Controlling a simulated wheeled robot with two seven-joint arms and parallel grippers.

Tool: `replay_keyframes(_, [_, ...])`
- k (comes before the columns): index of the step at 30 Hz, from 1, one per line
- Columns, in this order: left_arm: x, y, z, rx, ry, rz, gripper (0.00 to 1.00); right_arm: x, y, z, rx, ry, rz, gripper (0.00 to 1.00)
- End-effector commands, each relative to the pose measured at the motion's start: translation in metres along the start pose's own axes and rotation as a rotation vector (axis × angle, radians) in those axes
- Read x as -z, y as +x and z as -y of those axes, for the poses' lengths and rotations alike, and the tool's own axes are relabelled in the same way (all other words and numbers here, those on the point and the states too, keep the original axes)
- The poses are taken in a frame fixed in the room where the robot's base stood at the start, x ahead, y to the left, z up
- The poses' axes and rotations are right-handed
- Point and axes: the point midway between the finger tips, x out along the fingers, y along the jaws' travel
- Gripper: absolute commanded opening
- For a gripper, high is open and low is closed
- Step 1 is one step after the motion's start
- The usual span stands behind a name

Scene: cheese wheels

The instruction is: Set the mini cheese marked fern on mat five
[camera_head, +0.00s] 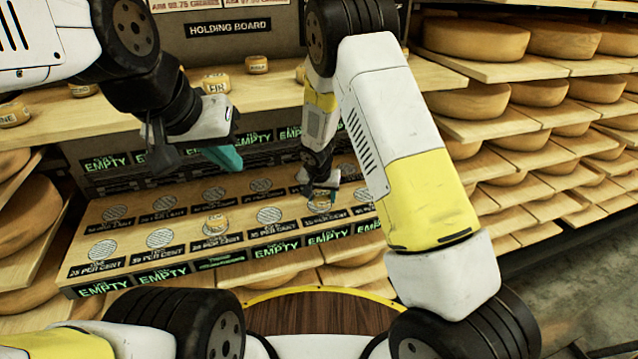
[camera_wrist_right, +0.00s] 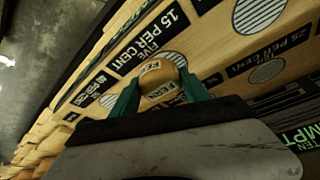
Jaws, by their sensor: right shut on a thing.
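My right gripper (camera_wrist_right: 160,95) is shut on a small round cheese (camera_wrist_right: 158,73); its label reads "FER", with the last letter cut off. In the head view, that cheese (camera_head: 320,201) is low over the right part of the sloping board. In the right wrist view, mat five (camera_wrist_right: 178,60), a striped disc labelled "FIVE 15 PER CENT", shows just behind the cheese, partly hidden by it. I cannot tell whether the cheese touches the mat. My left gripper (camera_head: 194,160) hangs above the board's back left, fingers apart and empty.
The sloping board (camera_head: 190,205) carries several striped mats. Another mini cheese (camera_head: 217,222) sits on a front-row mat. The shelf behind holds more mini cheeses, including one marked "FIR" (camera_head: 216,83). Racks of large cheese wheels (camera_head: 470,105) stand to the right.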

Motion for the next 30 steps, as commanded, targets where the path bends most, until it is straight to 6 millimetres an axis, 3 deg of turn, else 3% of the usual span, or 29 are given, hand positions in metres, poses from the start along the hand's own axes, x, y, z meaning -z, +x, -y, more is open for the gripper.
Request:
replay_keyframes(3, [0.000, 0.000, 0.000, 0.000, 0.000, 0.000, 0.00, 0.020, 0.011, 0.008, 0.000, 0.002, -0.001, 0.10])
replay_keyframes(8, [0.000, 0.000, 0.000, 0.000, 0.000, 0.000, 0.00, 0.030, 0.016, 0.014, 0.001, 0.000, 0.000, 0.10])
replay_keyframes(18, [0.000, 0.000, 0.000, 0.000, 0.000, 0.000, 0.00, 0.017, 0.049, 0.013, -0.002, -0.002, 0.002, 0.10])
replay_keyframes(27, [0.000, 0.000, 0.000, 0.000, 0.000, 0.000, 0.00, 0.016, 0.050, 0.014, 0.000, -0.001, 0.001, 0.10])
replay_keyframes(28, [0.000, 0.000, 0.000, 0.000, 0.000, 0.000, 0.00, 0.016, 0.051, 0.014, 0.000, -0.001, 0.001, 0.56])
replay_keyframes(30, [0.000, 0.000, 0.000, 0.000, 0.000, 0.000, 0.00, 0.016, 0.050, 0.014, 0.000, -0.001, 0.001, 0.69])
